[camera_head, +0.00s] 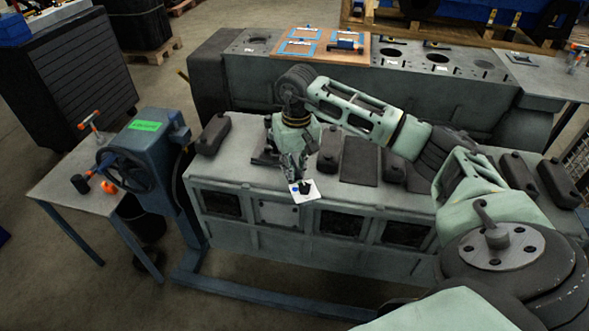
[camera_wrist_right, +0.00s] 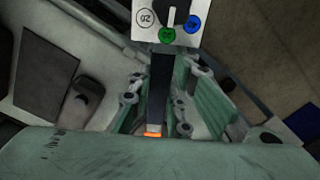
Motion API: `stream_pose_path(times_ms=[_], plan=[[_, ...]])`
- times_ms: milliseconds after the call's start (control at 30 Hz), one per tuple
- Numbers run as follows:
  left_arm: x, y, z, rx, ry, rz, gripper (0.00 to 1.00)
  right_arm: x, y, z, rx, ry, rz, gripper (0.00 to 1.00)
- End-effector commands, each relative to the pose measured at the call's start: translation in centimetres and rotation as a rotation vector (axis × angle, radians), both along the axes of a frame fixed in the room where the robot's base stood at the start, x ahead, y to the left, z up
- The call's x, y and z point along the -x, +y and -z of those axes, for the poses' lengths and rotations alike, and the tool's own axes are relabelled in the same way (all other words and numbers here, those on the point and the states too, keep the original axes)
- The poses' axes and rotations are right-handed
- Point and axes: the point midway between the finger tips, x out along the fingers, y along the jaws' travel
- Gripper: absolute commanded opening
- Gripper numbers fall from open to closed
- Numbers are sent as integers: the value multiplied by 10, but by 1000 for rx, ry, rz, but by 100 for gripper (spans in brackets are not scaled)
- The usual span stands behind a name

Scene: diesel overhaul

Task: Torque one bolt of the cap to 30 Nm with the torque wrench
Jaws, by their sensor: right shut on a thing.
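My right gripper (camera_head: 292,166) points down at the front part of the near engine's top. It is shut on the torque wrench, whose dark handle with an orange end (camera_wrist_right: 158,90) lies between the green fingers in the right wrist view (camera_wrist_right: 156,102). The wrench's white scale card (camera_head: 303,191) hangs at the engine's front upper edge. In the right wrist view the card (camera_wrist_right: 152,34) carries a 20 mark, a green mark and a blue 40 mark. I cannot make out the cap, its bolt or the wrench's working end. My left gripper is not in view.
The near engine (camera_head: 245,212) carries several dark covers, one at its left end (camera_head: 213,133). A blue stand with a handwheel (camera_head: 125,172) and a small table (camera_head: 70,185) stand left. Behind, a second engine block (camera_head: 240,78) bears a wooden board (camera_head: 280,47).

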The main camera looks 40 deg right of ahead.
Motion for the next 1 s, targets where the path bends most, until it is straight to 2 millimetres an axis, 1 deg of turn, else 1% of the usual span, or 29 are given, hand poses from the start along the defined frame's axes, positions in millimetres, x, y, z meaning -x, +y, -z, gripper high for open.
stream_pose_path(times_ms=[33, 267, 833, 1000], plan=[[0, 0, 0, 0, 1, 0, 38, -1, 0, -2, 0, -5, 0, 0], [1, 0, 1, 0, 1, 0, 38, -1, 0, -1, 0, -5, 1, 0], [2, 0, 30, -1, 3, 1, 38, -1, 0, 30, 0, -6, 1, 0], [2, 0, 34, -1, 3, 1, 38, -1, 0, 34, 0, -5, 1, 0]])
